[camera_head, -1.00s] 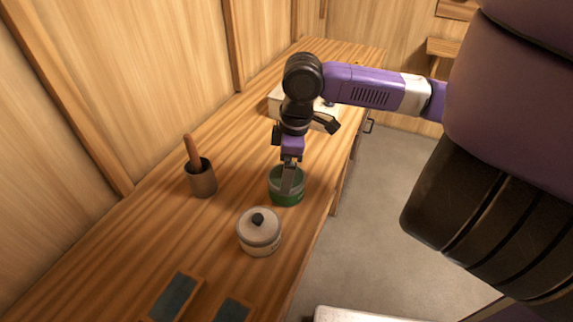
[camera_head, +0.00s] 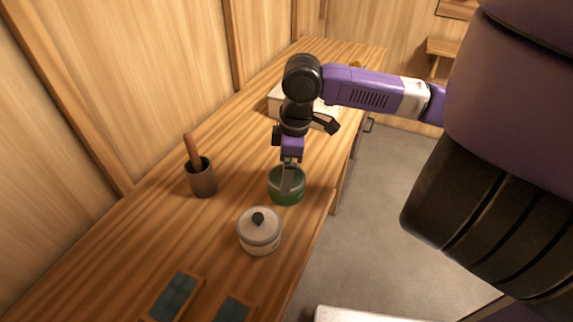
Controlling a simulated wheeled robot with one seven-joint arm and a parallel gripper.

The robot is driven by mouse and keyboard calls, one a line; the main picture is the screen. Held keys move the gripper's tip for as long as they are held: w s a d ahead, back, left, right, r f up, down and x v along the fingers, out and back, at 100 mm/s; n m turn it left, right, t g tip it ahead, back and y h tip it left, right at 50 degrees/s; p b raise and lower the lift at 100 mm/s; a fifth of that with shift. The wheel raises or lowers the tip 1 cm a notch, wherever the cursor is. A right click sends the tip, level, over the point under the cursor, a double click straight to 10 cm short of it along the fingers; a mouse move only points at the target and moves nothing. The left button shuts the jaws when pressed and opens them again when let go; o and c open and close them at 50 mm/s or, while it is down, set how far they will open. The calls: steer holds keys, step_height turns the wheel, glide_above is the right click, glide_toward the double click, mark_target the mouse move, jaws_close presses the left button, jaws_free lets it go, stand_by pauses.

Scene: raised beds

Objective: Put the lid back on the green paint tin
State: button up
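The green paint tin (camera_head: 287,199) stands upright on the wooden bench, near its right edge. My gripper (camera_head: 289,190) points down over the tin, with its fingertips at the tin's top. A dull grey-green round surface shows there around the fingers. I cannot tell whether it is the lid or the tin's inside, nor whether the fingers are shut on anything. No separate loose lid shows on the bench.
A pale lidded pot (camera_head: 259,234) with a black knob stands close in front of the tin. A brown cup (camera_head: 202,181) with a wooden handle in it stands to the left. A pale box (camera_head: 275,101) lies behind my arm. Two dark-topped blocks (camera_head: 174,296) lie at the front.

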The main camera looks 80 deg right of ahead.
steer(key=o, duration=1.1)
steer(key=shift+r, duration=0.1)
steer(key=shift+r+p, duration=2.95)
steer(key=shift+r, duration=0.5)
steer(key=shift+c, duration=0.2)
jaws_close()
steer(key=shift+f+b, duration=1.65)
steer(key=shift+f, duration=0.45)
